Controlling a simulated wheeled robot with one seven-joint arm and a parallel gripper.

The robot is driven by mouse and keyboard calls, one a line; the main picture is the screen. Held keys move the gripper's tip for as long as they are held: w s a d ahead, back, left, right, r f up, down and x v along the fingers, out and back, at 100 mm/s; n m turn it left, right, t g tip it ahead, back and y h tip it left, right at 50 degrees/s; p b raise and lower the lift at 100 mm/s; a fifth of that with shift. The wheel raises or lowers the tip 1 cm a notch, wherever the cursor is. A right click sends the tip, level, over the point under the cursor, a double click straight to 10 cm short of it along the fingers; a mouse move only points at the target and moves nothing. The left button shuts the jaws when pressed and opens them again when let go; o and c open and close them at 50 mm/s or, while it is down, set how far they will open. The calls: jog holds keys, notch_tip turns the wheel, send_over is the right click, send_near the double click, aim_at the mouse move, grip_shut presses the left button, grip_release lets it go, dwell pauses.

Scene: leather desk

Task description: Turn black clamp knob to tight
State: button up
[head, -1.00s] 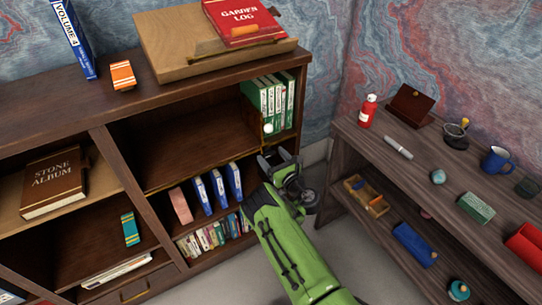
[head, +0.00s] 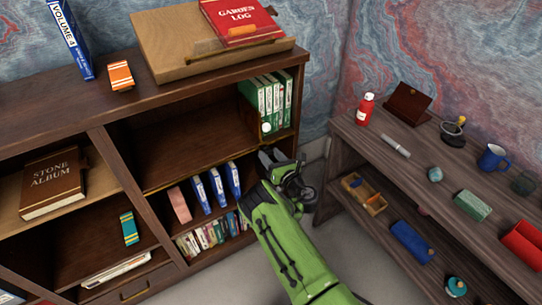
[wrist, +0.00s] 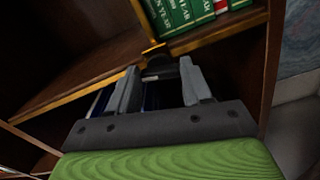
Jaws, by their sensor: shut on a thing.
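The black clamp knob (wrist: 159,70) sits at the front edge of the shelf, just under a small brass clamp piece (wrist: 153,49) in the wrist view. My gripper (wrist: 160,78) has one grey finger on each side of the knob and is shut on it. In the head view my gripper (head: 277,157) is at the right end of the middle shelf's front edge, below the green books. There the knob is hidden by the gripper. Any tight or loose marking is not visible.
Green books (head: 266,104) stand just above my gripper, on the shelf (head: 165,172) with brass edging. Blue books (head: 217,187) stand in the compartment below. A side table (head: 400,175) with small items is to the right.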

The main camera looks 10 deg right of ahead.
jog(key=m+p, duration=0.1)
jog(key=m, duration=0.3)
jog(key=shift+m, duration=0.3)
jog(key=m+p, duration=0.1)
jog(key=m, duration=0.2)
jog(key=shift+d+m, duration=0.1)
jog(key=shift+m, duration=0.2)
jog(key=m+p, duration=0.1)
jog(key=m, duration=0.3)
jog(key=shift+p, duration=0.4)
jog(key=shift+f+m+p, duration=0.2)
jog(key=shift+m+p, duration=0.2)
jog(key=shift+m, duration=1.2)
jog(key=o, duration=1.1)
jog(key=shift+c, duration=0.2)
